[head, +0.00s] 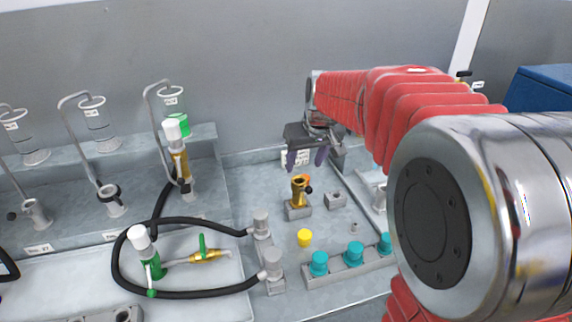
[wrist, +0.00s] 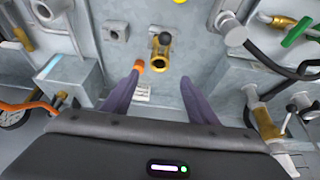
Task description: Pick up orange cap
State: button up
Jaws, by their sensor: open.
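The orange cap (head: 302,178) is small and shows at the top of a brass fitting (head: 298,196) in the head view. In the wrist view the orange cap (wrist: 139,66) is just left of the brass fitting (wrist: 159,59), close to my left fingertip. I cannot tell whether the cap touches that finger. My gripper (head: 306,158) is above and behind the fitting in the head view. Its two purple-grey fingers are spread and empty; they also show in the wrist view (wrist: 160,77).
A black knob (wrist: 164,39) sits on the fitting. A yellow cap (head: 305,238) and several teal caps (head: 355,253) stand in front of it. A black hose (head: 200,292) loops at the left. The grey wall is close behind my gripper.

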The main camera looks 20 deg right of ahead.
jog(key=w+d+f, duration=0.6)
jog(key=w+f, duration=0.1)
jog(key=w, duration=0.4)
jog(key=shift+d+f, duration=0.35)
jog(key=x, duration=0.8)
jog(key=shift+f, duration=0.3)
jog(key=shift+x, duration=2.55)
jog(key=shift+w, duration=0.15)
jog(key=shift+c, duration=0.4)
